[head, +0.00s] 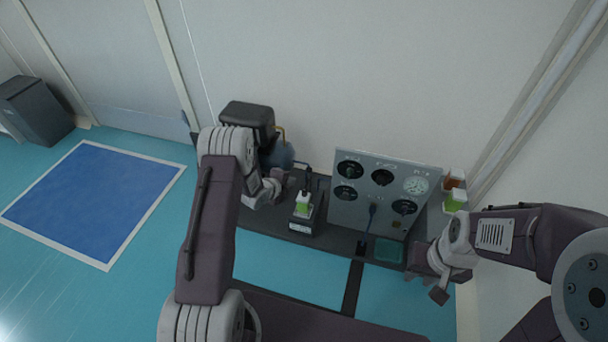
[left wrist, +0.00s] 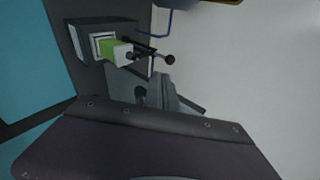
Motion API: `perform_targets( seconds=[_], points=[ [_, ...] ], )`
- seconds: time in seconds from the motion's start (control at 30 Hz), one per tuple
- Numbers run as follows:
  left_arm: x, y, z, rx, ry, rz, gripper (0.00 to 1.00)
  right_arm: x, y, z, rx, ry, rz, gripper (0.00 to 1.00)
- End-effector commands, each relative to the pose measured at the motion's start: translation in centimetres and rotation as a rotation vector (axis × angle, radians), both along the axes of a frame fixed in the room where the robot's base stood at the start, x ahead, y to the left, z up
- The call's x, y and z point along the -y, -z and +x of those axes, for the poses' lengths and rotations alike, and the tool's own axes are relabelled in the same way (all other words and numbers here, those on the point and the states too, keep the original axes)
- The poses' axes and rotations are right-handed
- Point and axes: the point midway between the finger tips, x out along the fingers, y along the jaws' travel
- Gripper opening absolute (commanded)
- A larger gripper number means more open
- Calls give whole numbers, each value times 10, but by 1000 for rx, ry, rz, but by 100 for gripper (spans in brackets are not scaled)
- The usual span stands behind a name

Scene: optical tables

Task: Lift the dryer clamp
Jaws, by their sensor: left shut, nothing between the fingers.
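A small dark device (head: 304,222) stands on the grey bench left of the gauge panel, with a green and white block (head: 304,203) in it. A thin black part with a stem, apparently the dryer clamp (head: 307,180), rises behind this block. In the left wrist view, the clamp (left wrist: 150,52) shows as dark rods with round knobs beside the green and white block (left wrist: 115,49). My left gripper (head: 274,186) is shut and empty, left of the device and apart from it. My right gripper (head: 424,286) appears open and empty at the front right of the bench.
A panel with several dials (head: 382,190) stands right of the device. A black-topped unit (head: 248,118) and a bluish round vessel (head: 279,155) are behind my left gripper. A teal tray (head: 389,251) and orange and green containers (head: 454,194) are at the right.

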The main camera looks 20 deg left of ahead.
Motion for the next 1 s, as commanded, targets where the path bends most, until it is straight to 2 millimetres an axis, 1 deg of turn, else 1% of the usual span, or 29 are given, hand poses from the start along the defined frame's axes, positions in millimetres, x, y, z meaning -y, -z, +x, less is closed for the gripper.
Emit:
perform_targets(
  seconds=[0.03,0.1,0.4,0.5,0.67,0.8,1.0],
  points=[
    [2,11,7,1,2,1,0,0,10,0,0,0,0,29],
    [5,22,19,1,3,1,0,0,18,0,0,0,0,29],
    [17,62,69,1,1,1,0,0,51,0,0,0,0,29],
    [21,62,86,3,2,2,0,0,58,0,0,0,0,29],
    [24,63,100,1,1,0,0,0,63,0,0,0,0,29],
    [25,61,105,1,0,0,0,0,64,0,0,0,0,29],
    [25,61,104,0,0,0,0,0,63,0,0,0,0,29]
  ],
)
